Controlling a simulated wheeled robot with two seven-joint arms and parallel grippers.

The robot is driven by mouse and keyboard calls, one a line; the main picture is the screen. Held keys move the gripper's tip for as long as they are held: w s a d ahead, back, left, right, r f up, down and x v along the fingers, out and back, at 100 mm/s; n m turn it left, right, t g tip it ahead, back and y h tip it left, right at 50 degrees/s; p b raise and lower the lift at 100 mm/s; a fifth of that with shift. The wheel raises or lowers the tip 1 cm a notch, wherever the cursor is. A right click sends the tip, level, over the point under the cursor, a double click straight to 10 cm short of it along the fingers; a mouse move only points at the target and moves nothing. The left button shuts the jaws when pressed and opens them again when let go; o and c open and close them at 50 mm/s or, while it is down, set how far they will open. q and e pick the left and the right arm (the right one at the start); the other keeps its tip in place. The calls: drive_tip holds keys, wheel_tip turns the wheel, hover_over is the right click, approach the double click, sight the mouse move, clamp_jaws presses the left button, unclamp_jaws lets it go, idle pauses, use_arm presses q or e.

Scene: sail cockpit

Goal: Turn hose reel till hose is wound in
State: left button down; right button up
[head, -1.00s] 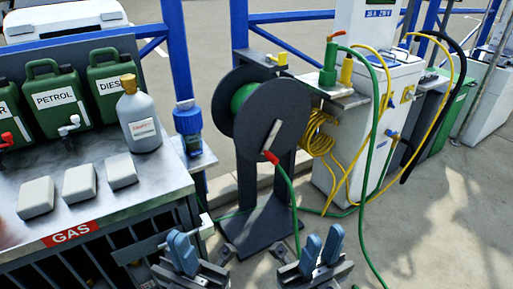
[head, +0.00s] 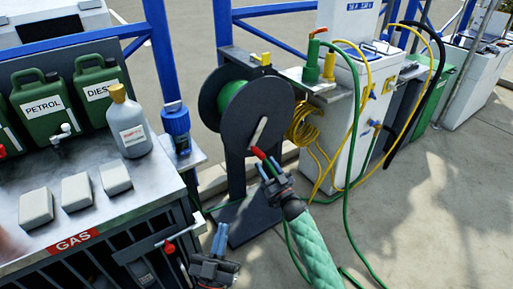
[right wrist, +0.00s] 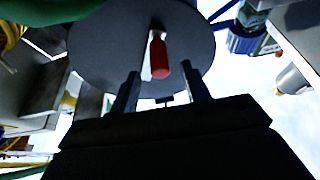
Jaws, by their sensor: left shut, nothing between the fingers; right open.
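The hose reel (head: 258,112) is a dark disc on a dark stand, with green hose (head: 209,103) wound behind the disc. Its crank has a pale bar and a red handle (head: 258,153). My right gripper (head: 271,170) is open just below the red handle. In the right wrist view the red handle (right wrist: 159,58) lies ahead, between the lines of the open fingers (right wrist: 162,82); contact cannot be told. The loose green hose (head: 346,205) runs down to the ground. My left gripper (head: 218,240) is shut and empty, low in front of the gas bench.
The gas bench (head: 100,215) with jerrycans, a grey bottle (head: 129,125) and pale blocks stands at left. A white dispenser (head: 346,120) with yellow hose (head: 301,128) is behind right of the reel. Open pavement lies at right.

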sight(256, 148)
use_arm(q)
wheel_tip(256, 148, up, 6)
drive_tip(key=s+t, duration=0.2)
drive_tip(key=shift+a+r+t+h+b, duration=0.2)
drive_tip(key=shift+a+t+h+b, duration=0.1)
drive_tip(key=shift+a+h, duration=0.15)
use_arm(e)
drive_tip(key=shift+x, duration=3.9)
use_arm(q)
drive_tip(key=shift+s, duration=0.1)
use_arm(e)
drive_tip(key=shift+w+f, duration=0.1)
drive_tip(key=shift+f, duration=0.05)
clamp_jaws()
